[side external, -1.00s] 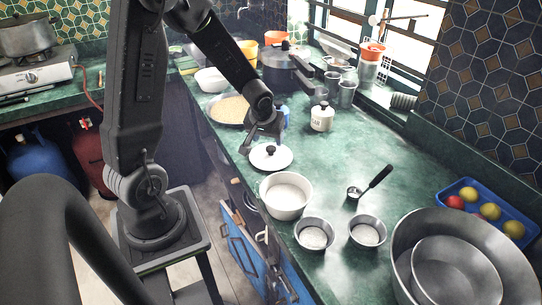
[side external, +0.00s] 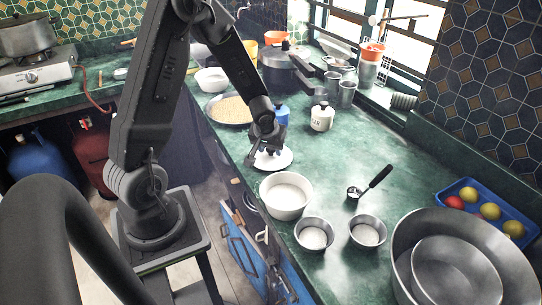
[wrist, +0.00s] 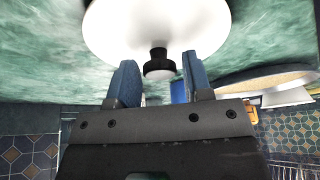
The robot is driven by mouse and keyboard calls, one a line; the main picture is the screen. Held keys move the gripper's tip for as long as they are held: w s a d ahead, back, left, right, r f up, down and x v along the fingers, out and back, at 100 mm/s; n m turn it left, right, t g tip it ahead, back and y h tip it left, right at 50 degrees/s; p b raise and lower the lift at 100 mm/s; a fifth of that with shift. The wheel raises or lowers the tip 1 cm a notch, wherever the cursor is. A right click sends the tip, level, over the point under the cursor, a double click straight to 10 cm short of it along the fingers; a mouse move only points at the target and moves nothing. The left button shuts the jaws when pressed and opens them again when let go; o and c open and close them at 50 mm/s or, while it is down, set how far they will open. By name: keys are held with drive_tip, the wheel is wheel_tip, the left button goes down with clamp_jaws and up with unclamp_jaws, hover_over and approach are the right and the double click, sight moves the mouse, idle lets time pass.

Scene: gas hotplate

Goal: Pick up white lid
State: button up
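The white lid (side external: 285,160) with a dark knob lies flat on the green counter, behind the white pot. My gripper (side external: 264,150) is low over the lid and hides its knob in the side view. In the wrist view, the lid (wrist: 110,30) fills the top and its black knob (wrist: 158,62) stands between the two blue fingers. My gripper (wrist: 160,75) is open, with a gap on both sides of the knob. Whether the fingertips touch the lid cannot be told.
A white pot (side external: 286,209) stands close in front of the lid. A wide pan of grain (side external: 229,122) is behind it, and a blue item (side external: 282,115) and a white sugar jar (side external: 322,120) are nearby. Metal cups (side external: 315,235) stand in front.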

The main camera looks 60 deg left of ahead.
drive_tip(key=c, duration=0.7)
drive_tip(key=shift+o, duration=0.2)
drive_tip(key=shift+r, duration=0.1)
drive_tip(key=shift+r, duration=0.4)
drive_tip(key=r, duration=0.2)
drive_tip(key=s+r, duration=0.1)
drive_tip(key=r, duration=0.1)
drive_tip(key=shift+a, duration=0.35)
drive_tip(key=s+a+r, duration=0.6)
drive_tip(key=s, duration=0.2)
drive_tip(key=w+d, duration=0.3)
drive_tip(key=d, duration=2.2)
drive_tip(key=shift+w+d+f, duration=0.2)
drive_tip(key=shift+d, duration=0.1)
